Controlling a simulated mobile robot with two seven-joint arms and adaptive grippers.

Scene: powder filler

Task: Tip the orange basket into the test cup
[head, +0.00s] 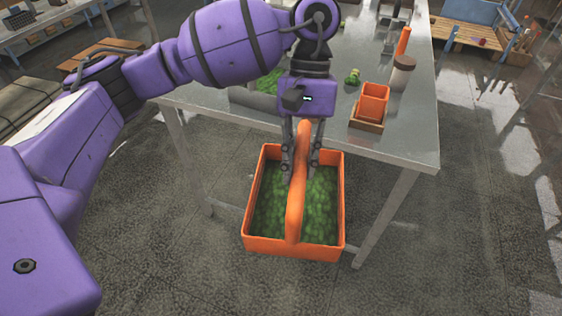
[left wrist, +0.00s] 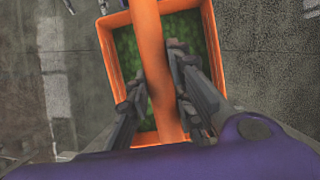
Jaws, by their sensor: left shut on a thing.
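The orange basket (head: 340,215) is filled with green lumpy contents (head: 318,212) and hangs in front of the table's near edge. My left gripper (head: 300,175) is shut on its arched orange handle (head: 296,215), with one finger on each side. The basket looks upright and roughly level. In the left wrist view the basket (left wrist: 213,45) and its handle (left wrist: 148,40) run between the fingers of the gripper (left wrist: 160,90). A small orange square cup (head: 375,98), probably the test cup, stands in a brown holder (head: 366,123) on the table. My right gripper is out of view.
The metal table (head: 415,130) has its near edge and a leg (head: 385,215) close behind the basket. A jar with a brown lid (head: 401,75), an orange upright object (head: 404,40) and a small green lump (head: 352,77) stand near the cup. Open floor surrounds the basket.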

